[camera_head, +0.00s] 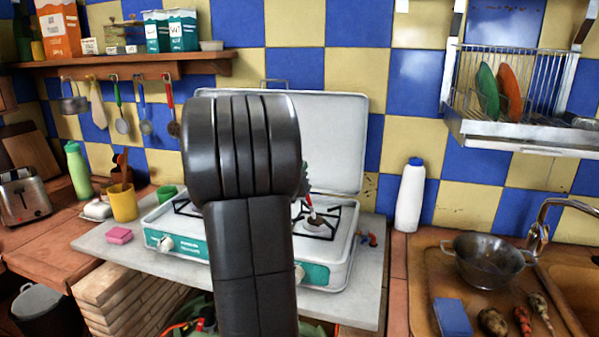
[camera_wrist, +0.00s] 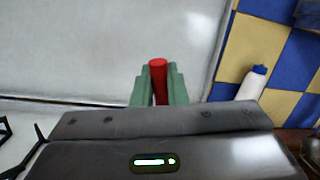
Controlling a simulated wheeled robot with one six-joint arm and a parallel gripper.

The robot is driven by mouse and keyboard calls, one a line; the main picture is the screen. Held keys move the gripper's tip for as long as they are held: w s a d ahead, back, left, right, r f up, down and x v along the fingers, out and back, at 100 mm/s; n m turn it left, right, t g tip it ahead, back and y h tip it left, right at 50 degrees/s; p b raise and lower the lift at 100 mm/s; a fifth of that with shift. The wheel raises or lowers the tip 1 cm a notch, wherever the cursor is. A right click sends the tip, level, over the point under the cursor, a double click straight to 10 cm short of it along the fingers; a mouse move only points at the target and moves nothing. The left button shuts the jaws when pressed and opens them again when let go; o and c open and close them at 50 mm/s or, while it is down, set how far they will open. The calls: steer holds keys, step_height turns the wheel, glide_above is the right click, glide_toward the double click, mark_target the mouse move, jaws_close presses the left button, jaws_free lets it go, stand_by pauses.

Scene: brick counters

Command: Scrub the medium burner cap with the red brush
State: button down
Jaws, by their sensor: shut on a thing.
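My gripper (camera_wrist: 158,82) is shut on the red brush (camera_wrist: 158,78); its red handle stands between the green fingers in the wrist view. In the head view my arm hides most of the gripper, and only a green edge shows to the right of the arm. The lower part of the brush (camera_head: 311,206) shows there, pointing down at the right burner (camera_head: 319,223) of the camping stove (camera_head: 335,270). A dark cap seems to sit under its tip; whether they touch, I cannot tell. My arm hides the stove's middle, and the left burner shows only partly.
The stove's raised white lid (camera_head: 335,140) stands close behind the gripper. A white bottle with a blue cap (camera_head: 410,195) stands right of the stove. A yellow cup (camera_head: 123,203) and pink sponge (camera_head: 119,235) are at left. A metal colander (camera_head: 487,260) is at the sink.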

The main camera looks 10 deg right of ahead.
steer(key=shift+s+d+f, duration=0.1)
steer(key=shift+d, duration=0.05)
steer(key=shift+s+d+b, duration=0.25)
steer(key=shift+d+b, duration=0.35)
steer(key=shift+b, duration=0.2)
steer(key=shift+w+a, duration=0.1)
steer(key=shift+a, duration=0.05)
steer(key=shift+w+a+b, duration=0.25)
steer(key=shift+a+b, duration=0.05)
steer(key=shift+a, duration=0.3)
steer(key=shift+d, duration=0.1)
steer(key=shift+s+d+b, duration=0.35)
steer(key=shift+d+b, duration=0.3)
steer(key=shift+b, duration=0.25)
steer(key=shift+w+a, duration=0.1)
steer(key=shift+a, duration=0.05)
